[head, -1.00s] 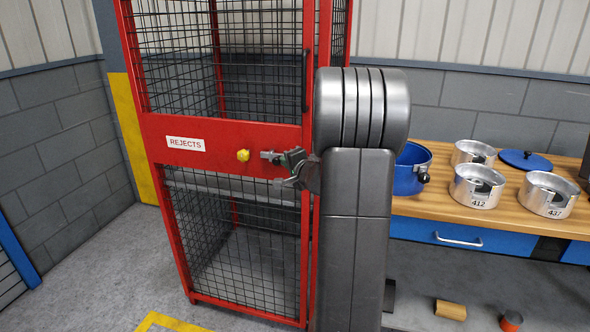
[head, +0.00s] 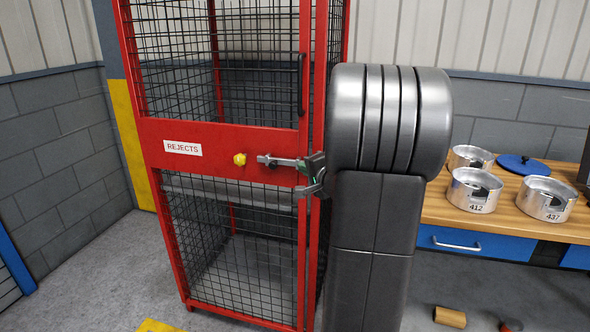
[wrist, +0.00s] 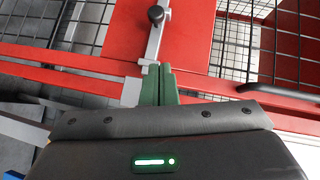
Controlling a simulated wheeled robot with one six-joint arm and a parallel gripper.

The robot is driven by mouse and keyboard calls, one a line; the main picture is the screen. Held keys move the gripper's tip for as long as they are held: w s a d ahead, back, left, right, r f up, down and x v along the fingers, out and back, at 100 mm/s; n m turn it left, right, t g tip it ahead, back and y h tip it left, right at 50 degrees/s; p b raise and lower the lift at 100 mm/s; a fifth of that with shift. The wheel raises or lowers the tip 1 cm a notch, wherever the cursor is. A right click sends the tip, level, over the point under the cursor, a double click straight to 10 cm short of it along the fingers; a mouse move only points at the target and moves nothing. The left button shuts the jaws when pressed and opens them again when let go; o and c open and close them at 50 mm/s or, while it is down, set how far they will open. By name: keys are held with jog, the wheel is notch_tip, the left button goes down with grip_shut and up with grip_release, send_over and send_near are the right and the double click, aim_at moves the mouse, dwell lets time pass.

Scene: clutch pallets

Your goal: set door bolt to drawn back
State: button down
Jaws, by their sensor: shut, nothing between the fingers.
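The door bolt (head: 282,161) is a grey metal bar with a dark knob, lying across the red middle panel of the cage door, near its right edge. In the wrist view the bolt (wrist: 154,38) runs away from my fingertips, with its round knob (wrist: 156,14) at the far end. My gripper (head: 314,178) is at the bolt's right end, by the door's edge. In the wrist view its green fingertips (wrist: 159,70) are together and empty, at or very near the bolt's near end. I cannot tell whether they touch it.
The red mesh cage (head: 220,140) bears a REJECTS label (head: 183,148) and a yellow knob (head: 240,159) left of the bolt. A dark vertical handle (head: 302,85) rises above the bolt. A wooden bench (head: 440,212) with metal pots (head: 474,190) stands at right.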

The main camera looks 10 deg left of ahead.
aim_at(294, 166)
jog(key=shift+v, duration=2.1)
jog(key=shift+w, duration=0.1)
jog(key=p+x, duration=0.1)
jog(key=x, duration=0.8)
jog(key=shift+w+a, duration=0.2)
jog(key=shift+a, duration=0.15)
jog(key=shift+w+a+f+p, duration=0.1)
jog(key=shift+w+p, duration=0.1)
jog(key=shift+p, duration=0.6)
jog(key=shift+a+f+p, duration=0.15)
jog(key=shift+f+p, duration=0.2)
jog(key=shift+p, duration=0.55)
jog(key=shift+s+d+f, duration=0.1)
jog(key=shift+d+f, duration=0.05)
jog(key=shift+d, duration=0.35)
